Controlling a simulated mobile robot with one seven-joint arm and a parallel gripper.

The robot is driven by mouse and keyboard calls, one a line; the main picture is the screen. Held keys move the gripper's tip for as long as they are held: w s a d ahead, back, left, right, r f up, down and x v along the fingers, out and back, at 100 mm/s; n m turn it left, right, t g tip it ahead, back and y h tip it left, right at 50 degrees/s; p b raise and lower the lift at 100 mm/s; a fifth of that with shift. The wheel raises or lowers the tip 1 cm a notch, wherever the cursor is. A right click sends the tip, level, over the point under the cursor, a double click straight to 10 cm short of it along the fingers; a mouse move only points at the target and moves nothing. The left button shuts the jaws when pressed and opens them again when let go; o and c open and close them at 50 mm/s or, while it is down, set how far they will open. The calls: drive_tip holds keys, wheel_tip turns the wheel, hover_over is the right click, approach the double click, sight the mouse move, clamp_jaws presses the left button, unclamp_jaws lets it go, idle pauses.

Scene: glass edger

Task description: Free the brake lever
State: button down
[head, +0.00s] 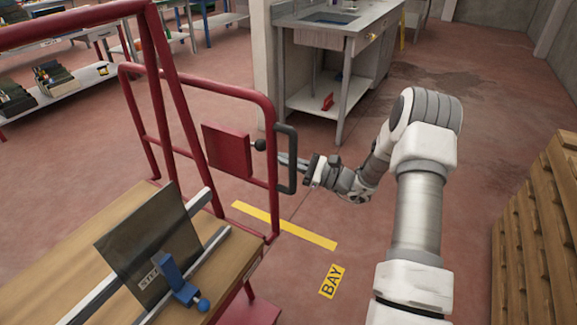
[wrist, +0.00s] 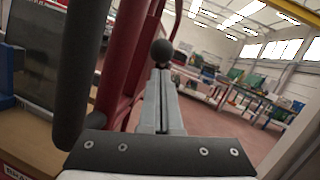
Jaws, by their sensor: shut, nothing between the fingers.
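The brake lever's black ball knob (head: 260,145) stands out beside a red plate (head: 227,149) on the red cart's end frame. The rest of the lever is hard to make out. My gripper (head: 282,159) reaches in from the right, close to the knob, with its fingers at the black grip handle (head: 287,185). In the wrist view my gripper (wrist: 163,76) is shut and empty, its fingertips pointing at the knob (wrist: 162,51). I cannot tell whether they touch it. The black grip handle (wrist: 84,70) rises just left of the fingers there.
The cart's wooden deck (head: 62,250) carries a dark glass sheet (head: 150,240) with a blue clamp (head: 178,278). A steel sink bench (head: 335,35) stands behind. Stacked pallets (head: 540,235) stand at right. The floor around the yellow line (head: 285,226) is open.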

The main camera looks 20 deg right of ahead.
drive_tip(key=shift+a+r, duration=0.2)
drive_tip(key=shift+r, duration=0.1)
drive_tip(key=shift+r, duration=0.1)
drive_tip(key=shift+r+h+p, duration=0.3)
drive_tip(key=shift+r+p, duration=0.15)
drive_tip(key=shift+p, duration=0.45)
drive_tip(key=shift+r, duration=0.1)
drive_tip(key=a+r+g+h+p, duration=0.1)
drive_tip(key=r+h+p, duration=0.1)
drive_tip(key=p, duration=0.3)
drive_tip(key=w+r+m+g+h+p, duration=0.1)
drive_tip(key=r+g+h+p, duration=0.1)
drive_tip(key=r+p, duration=0.2)
drive_tip(key=w+a+r+g+h+p, duration=0.1)
drive_tip(key=r+p, duration=0.2)
drive_tip(key=p, duration=0.4)
drive_tip(key=shift+w+a+r+h, duration=0.1)
drive_tip(key=shift+w+a+h, duration=0.1)
drive_tip(key=shift+a+h, duration=0.15)
drive_tip(key=shift+w+a+r+m+g+h+p, duration=0.4)
drive_tip(key=shift+w+a+r+g+h+p, duration=0.6)
drive_tip(key=shift+p, duration=1)
drive_tip(key=shift+w+a, duration=0.1)
drive_tip(key=shift+w, duration=0.1)
